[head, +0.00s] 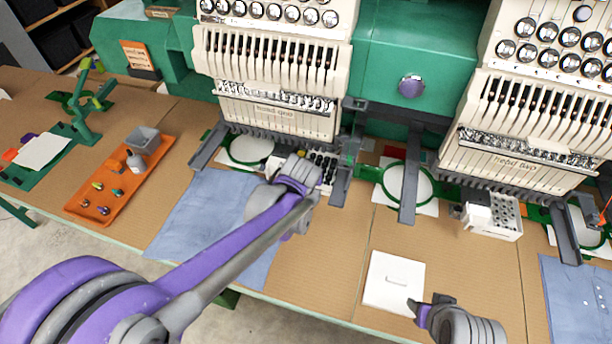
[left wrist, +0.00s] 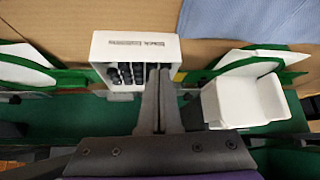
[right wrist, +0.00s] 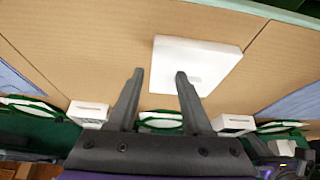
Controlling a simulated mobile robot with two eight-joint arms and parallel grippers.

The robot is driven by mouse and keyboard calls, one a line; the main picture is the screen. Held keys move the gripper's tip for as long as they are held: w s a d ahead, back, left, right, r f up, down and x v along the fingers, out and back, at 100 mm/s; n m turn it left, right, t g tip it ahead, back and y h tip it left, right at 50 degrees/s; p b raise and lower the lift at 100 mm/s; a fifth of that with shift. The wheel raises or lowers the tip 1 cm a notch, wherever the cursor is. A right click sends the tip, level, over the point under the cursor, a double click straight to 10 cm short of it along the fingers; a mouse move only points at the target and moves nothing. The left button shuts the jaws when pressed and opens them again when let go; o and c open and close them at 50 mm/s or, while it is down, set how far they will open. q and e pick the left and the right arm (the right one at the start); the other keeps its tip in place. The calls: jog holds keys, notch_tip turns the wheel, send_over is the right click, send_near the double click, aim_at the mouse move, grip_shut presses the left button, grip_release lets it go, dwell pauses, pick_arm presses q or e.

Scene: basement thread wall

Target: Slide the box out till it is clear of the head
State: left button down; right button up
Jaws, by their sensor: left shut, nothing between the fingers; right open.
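A white box (head: 327,168) of dark bobbins sits below the left embroidery head, labelled "head one" (head: 275,108). The left wrist view shows its labelled wall (left wrist: 125,42) and dark bobbins. My left gripper (left wrist: 160,73) is shut and empty, its tips overlapping the box in that view; I cannot tell whether they touch. In the head view my left wrist hides part of the box. My right gripper (head: 427,302) is open and empty beside a flat white lid-like piece (head: 393,280). That piece also shows past its fingers in the right wrist view (right wrist: 200,58).
A second white box (head: 493,216) stands below the right head (head: 520,165). An empty white bin (left wrist: 240,103) is beside the first box. Grey arms (head: 410,185) and green hoops (head: 405,183) flank the boxes. Blue cloth (head: 200,205) and an orange tray (head: 118,185) lie left.

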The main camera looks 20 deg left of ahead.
pick_arm(q)
jog(key=shift+x, duration=1.3)
pick_arm(e)
jog(key=shift+f, duration=0.15)
pick_arm(q)
jog(key=shift+s, duration=0.15)
jog(key=s, duration=0.3)
jog(key=s+d, duration=0.1)
jog(key=s, duration=0.6)
jog(key=shift+d+r, duration=0.15)
jog(key=shift+d, duration=0.25)
pick_arm(e)
jog(key=shift+r, duration=0.3)
pick_arm(q)
jog(key=s+p, duration=0.1)
jog(key=s, duration=0.3)
jog(key=s+d+p, duration=0.1)
jog(key=s, duration=0.3)
jog(key=s+d+p, duration=0.1)
jog(key=s, duration=0.4)
pick_arm(e)
jog(key=r, duration=0.1)
jog(key=w+r, duration=0.1)
jog(key=r, duration=0.1)
jog(key=shift+r, duration=0.1)
pick_arm(q)
jog(key=shift+s, duration=0.45)
pick_arm(e)
jog(key=shift+r, duration=0.15)
